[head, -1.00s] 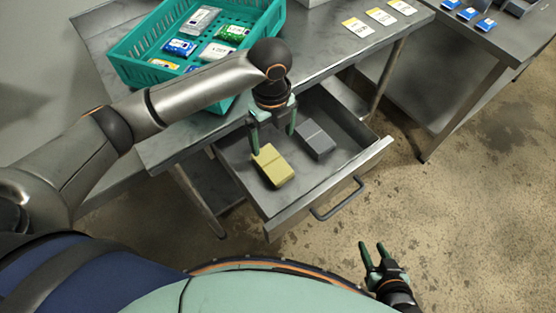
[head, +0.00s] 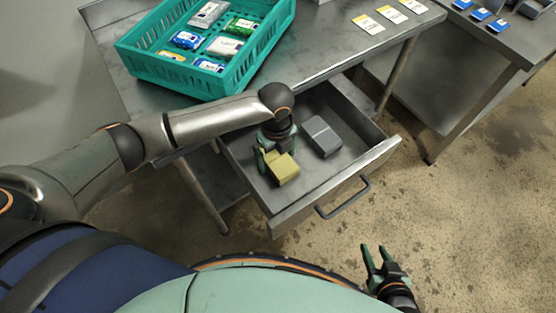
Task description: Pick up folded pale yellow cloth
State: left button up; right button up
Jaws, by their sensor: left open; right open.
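The folded pale yellow cloth (head: 284,170) lies in the open metal drawer (head: 298,212), towards its left side. My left gripper (head: 268,165) is open and has come down into the drawer at the cloth. One finger shows at the cloth's left edge; the other is hidden, so I cannot tell whether the fingers straddle it or touch it. My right gripper (head: 375,255) is open and empty, out over the floor in front of the drawer.
The drawer handle (head: 345,200) sticks out in front. A teal basket (head: 240,75) of several packets stands on the metal table (head: 320,48) above. Several cards lie at the table's right.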

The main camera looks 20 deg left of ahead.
aim_at(277, 158)
pick_arm(q)
jog(key=c, duration=1.2)
jog(key=shift+r, duration=0.1)
jog(key=shift+r, duration=0.5)
notch_tip(277, 158, up, 2)
jog(key=shift+r+p, duration=0.25)
jog(key=shift+p, duration=0.1)
jog(key=s+r, duration=0.3)
jog(key=s, duration=0.1)
jog(key=s+a+r+p, duration=0.1)
jog(key=s+r, duration=0.2)
jog(key=s, duration=0.2)
jog(key=s+r+p, duration=0.1)
jog(key=s+r, duration=0.2)
jog(key=s, duration=0.2)
jog(key=shift+a+r, duration=0.2)
jog(key=shift+a, duration=0.15)
